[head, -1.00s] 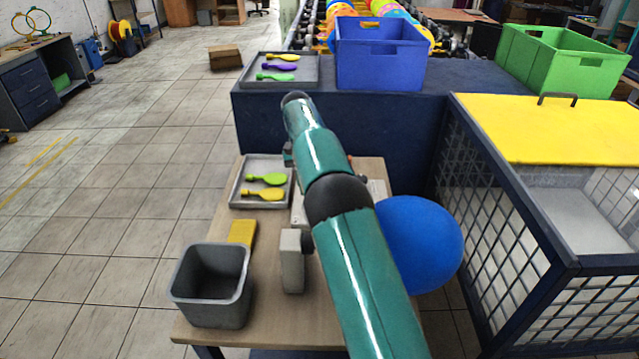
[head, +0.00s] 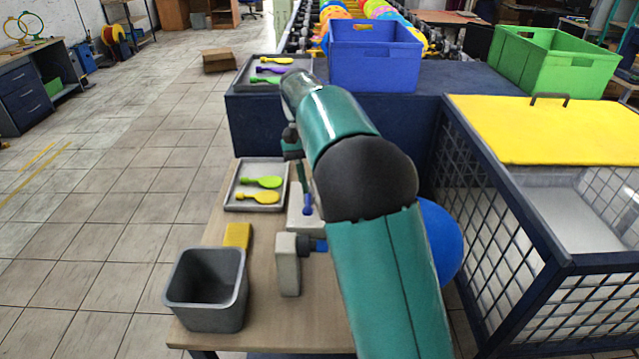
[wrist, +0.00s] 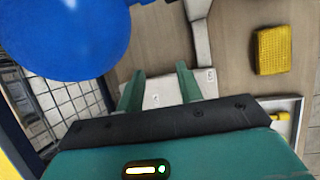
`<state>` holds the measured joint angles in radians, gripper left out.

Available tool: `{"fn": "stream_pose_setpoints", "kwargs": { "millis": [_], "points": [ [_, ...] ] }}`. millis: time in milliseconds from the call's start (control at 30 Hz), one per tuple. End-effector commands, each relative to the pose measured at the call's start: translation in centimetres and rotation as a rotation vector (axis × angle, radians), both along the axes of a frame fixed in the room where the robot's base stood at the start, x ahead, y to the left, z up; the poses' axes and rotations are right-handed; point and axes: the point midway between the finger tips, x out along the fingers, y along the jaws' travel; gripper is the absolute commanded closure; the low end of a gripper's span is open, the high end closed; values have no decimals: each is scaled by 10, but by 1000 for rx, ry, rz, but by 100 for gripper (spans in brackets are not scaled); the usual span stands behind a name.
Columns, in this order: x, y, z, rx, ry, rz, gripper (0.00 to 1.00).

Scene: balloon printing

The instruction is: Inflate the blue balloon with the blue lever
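The blue balloon (head: 445,242) shows to the right of my arm, round and inflated, partly hidden by the arm. It also fills the upper left of the wrist view (wrist: 65,35). A small blue lever (head: 307,205) shows upright on the pale machine base just left of my arm; I cannot make it out in the wrist view. My gripper (wrist: 160,88) is open, with two green fingers apart over the pale machine base (wrist: 170,92) and nothing visible between them.
A grey bin (head: 207,315) and a yellow block (head: 237,235) stand at the table's left. A tray (head: 233,197) holds green and yellow uninflated balloons. A pale post (head: 288,270) stands mid-table. A caged box with a yellow lid (head: 540,130) is close on the right.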

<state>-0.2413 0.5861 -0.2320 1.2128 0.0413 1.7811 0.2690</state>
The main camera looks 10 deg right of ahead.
Motion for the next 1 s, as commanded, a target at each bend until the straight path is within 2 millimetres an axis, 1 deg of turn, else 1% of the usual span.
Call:
{"fn": "stream_pose_setpoints", "kwargs": {
  "millis": [33,100,300,467,1000],
  "points": [
    [-9,0,5,1,-1,1,64],
    [-18,-1,9,0,0,1,64],
    [-36,-2,16,0,0,0,64],
    [-38,-3,17,0,0,0,64],
    [-38,-3,17,0,0,-1,64]
  ]
}}
